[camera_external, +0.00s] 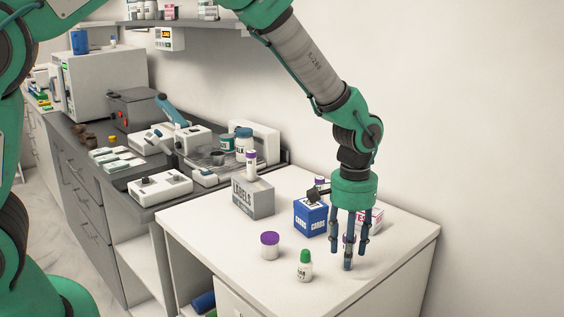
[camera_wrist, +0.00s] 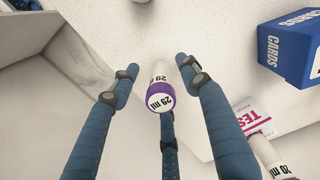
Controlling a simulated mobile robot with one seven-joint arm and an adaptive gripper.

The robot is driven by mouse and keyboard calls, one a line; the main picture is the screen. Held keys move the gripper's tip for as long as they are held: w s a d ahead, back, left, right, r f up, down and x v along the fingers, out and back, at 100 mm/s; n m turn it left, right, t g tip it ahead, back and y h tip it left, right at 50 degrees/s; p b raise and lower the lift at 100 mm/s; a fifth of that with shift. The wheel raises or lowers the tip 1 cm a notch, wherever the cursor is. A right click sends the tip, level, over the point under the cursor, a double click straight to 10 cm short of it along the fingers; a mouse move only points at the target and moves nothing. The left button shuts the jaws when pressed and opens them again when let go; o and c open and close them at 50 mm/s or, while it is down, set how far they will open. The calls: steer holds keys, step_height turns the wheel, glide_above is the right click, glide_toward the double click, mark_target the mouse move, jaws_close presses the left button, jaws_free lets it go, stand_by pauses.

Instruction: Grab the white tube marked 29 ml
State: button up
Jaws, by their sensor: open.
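The white tube marked 29 ml (camera_wrist: 160,98) shows in the middle of the wrist view, end-on, with a purple band around its near end. My gripper (camera_wrist: 157,80) is open, its three blue fingers spread around the tube with visible gaps. In the external view my gripper (camera_external: 349,255) points straight down over the right part of the white table. The tube is mostly hidden behind the fingers there; only a bit of purple shows between them.
A blue CARDS box (camera_external: 310,217) stands just left of my gripper, with a red-and-white box (camera_external: 371,220) behind it. A purple-lidded jar (camera_external: 270,246) and a green-capped bottle (camera_external: 304,267) stand in front.

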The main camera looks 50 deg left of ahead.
jaws_close()
steer(key=shift+r+p, duration=0.55)
steer(key=shift+r, duration=4.5)
